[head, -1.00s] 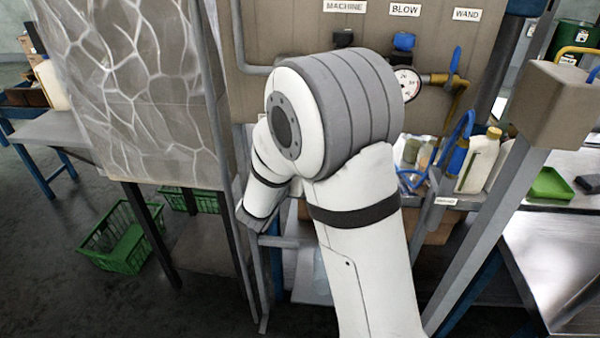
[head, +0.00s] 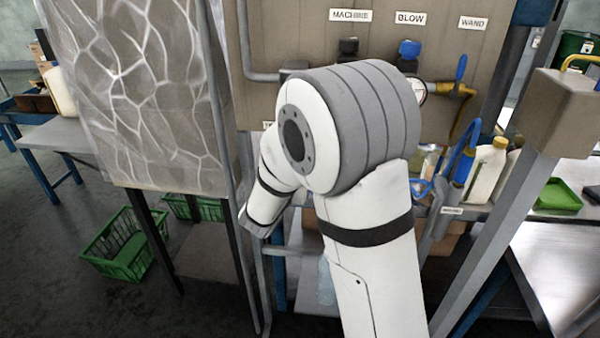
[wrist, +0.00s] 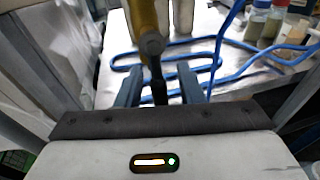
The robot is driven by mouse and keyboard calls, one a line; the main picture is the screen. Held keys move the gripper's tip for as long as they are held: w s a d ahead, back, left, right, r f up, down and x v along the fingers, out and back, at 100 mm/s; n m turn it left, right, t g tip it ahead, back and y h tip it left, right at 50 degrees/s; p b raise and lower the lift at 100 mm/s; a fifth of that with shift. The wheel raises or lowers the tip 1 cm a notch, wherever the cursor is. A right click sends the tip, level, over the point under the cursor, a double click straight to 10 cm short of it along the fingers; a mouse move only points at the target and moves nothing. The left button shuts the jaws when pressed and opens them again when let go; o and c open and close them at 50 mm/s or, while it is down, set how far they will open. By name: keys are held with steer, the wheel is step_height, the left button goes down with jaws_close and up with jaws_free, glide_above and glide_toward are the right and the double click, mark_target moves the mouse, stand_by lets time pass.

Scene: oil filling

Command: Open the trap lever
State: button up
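In the wrist view, my gripper (wrist: 162,82) has its two fingers apart. A dark lever-like handle (wrist: 159,92), which looks like the trap lever, hangs between the fingers with gaps visible on both sides. It joins a yellow-brass fitting (wrist: 144,18) with a round grey bolt (wrist: 152,44) above. The lever's lower end is hidden by my gripper body. In the head view, my arm covers the gripper and the lever.
A blue hose (wrist: 222,62) lies in loops on a pale surface, with jars (wrist: 265,22) at right. In the head view, a panel (head: 290,30) carries valves labelled MACHINE, BLOW and WAND. A slanted grey post (head: 490,245) stands right of my arm; green crates (head: 125,245) sit left.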

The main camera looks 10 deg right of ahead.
steer(key=shift+s, duration=0.1)
steer(key=v, duration=0.7)
steer(key=shift+s+a, duration=0.15)
steer(key=shift+s, duration=0.15)
steer(key=shift+r, duration=0.1)
steer(key=s+d+r+m+g+h+p, duration=0.2)
steer(key=s+d+m+g, duration=0.8)
steer(key=s+d+m, duration=0.4)
steer(key=s+a+r+m+y+p, duration=0.1)
steer(key=s+a+m+y, duration=0.2)
steer(key=m, duration=0.5)
steer(key=s+a+r+m+g+y+p, duration=0.1)
steer(key=s+a+m+y, duration=0.2)
steer(key=s+m+y, duration=0.3)
steer(key=shift+a+r+m+y+p, duration=0.2)
steer(key=shift+r+m+y+p, duration=0.2)
steer(key=shift+m, duration=0.6)
